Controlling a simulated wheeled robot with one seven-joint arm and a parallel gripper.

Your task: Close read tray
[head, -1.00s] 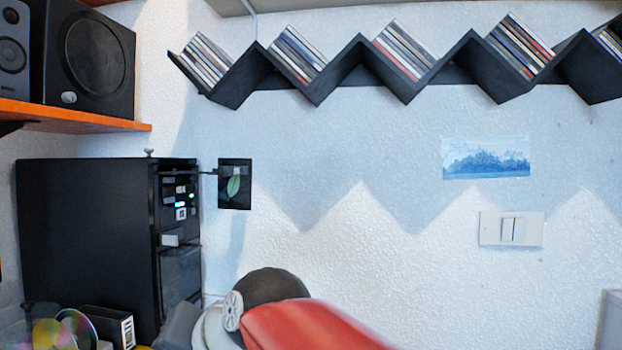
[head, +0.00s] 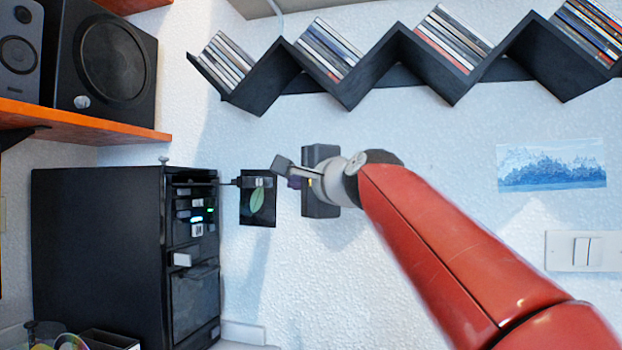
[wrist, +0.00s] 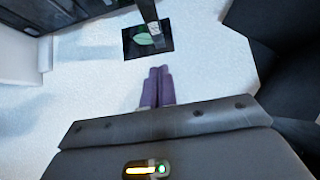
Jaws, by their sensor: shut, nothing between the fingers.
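A black disc tower (head: 95,255) stands at the left in the head view. A thin dark tray (head: 262,182) sticks out to the right from its upper front and overlaps a picture of a green leaf on the wall. In the wrist view the tray (wrist: 149,14) shows as a dark bar at the top, with a paler end over the leaf picture. My gripper (head: 297,182) is just right of the tray's outer end, apart from it in the picture. Its purple fingers (wrist: 160,72) are together and empty, below the leaf picture in the wrist view.
A second, pale drawer front (head: 185,258) juts slightly from the tower lower down. Black zigzag shelves with disc cases (head: 440,70) hang above. An orange shelf with speakers (head: 80,126) is at upper left. The wall below my gripper is clear.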

